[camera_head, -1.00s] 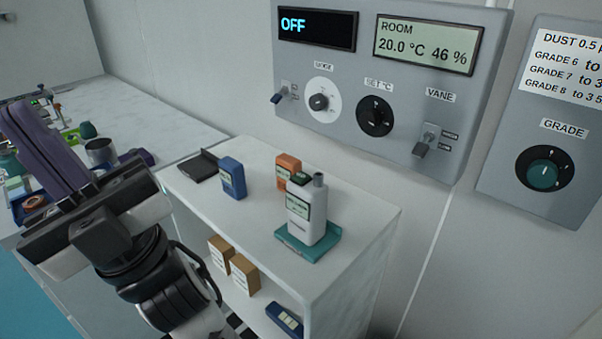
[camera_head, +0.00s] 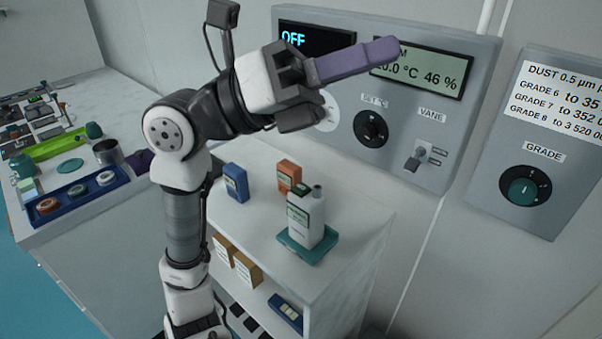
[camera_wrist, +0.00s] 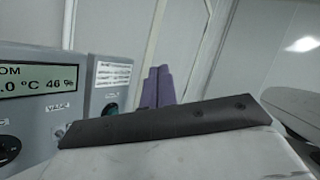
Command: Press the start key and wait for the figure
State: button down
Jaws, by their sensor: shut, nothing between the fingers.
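My gripper (camera_head: 388,48) is raised in front of the wall control panel (camera_head: 345,118), its purple fingers together and empty, pointing right. The fingers hide part of the room display, which reads about 20 °C and 46 %. In the wrist view the fingers (camera_wrist: 158,87) point away, to the right of the panel. A white handheld instrument (camera_head: 304,228) with a dark green screen and a short top nozzle stands upright on a teal tray (camera_head: 323,247) on the shelf unit's top. My gripper is well above and apart from it. I cannot make out a start key or a figure on its screen.
A blue box (camera_head: 235,184) and an orange box (camera_head: 288,177) stand behind the instrument. A dust grade panel (camera_head: 545,140) with a teal knob (camera_head: 523,192) is on the wall at right. The worktable (camera_head: 70,215) at left is crowded.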

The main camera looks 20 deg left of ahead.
jog(key=w+a+f+n+t+y+p, duration=0.1)
jog(key=w+f+n+t+y+p, duration=0.1)
jog(key=w+f+n+y, duration=0.35)
jog(key=w+a+f+n+y+p, duration=0.1)
jog(key=w+a+f+n+y, duration=0.1)
jog(key=a+f+y, duration=0.3)
jog(key=w+a+f+n+g+y, duration=0.1)
jog(key=w+a+f+n+y, duration=0.1)
jog(key=w+a+f+y, duration=0.2)
jog(key=a+f+y, duration=0.1)
jog(key=a, duration=0.1)
jog(key=shift+w+a+f+p, duration=0.3)
jog(key=shift+w+f+p, duration=0.05)
jog(key=shift+f+p, duration=0.05)
jog(key=shift+n, duration=0.25)
jog(key=b, duration=0.4)
send_over(296, 189)
notch_tip(296, 189, down, 8)
jog(key=shift+f+b, duration=0.4)
jog(key=shift+b, duration=0.2)
jog(key=shift+f+b, duration=0.2)
jog(key=shift+b, duration=0.1)
jog(key=shift+f+b, duration=0.25)
jog(key=shift+b, duration=0.2)
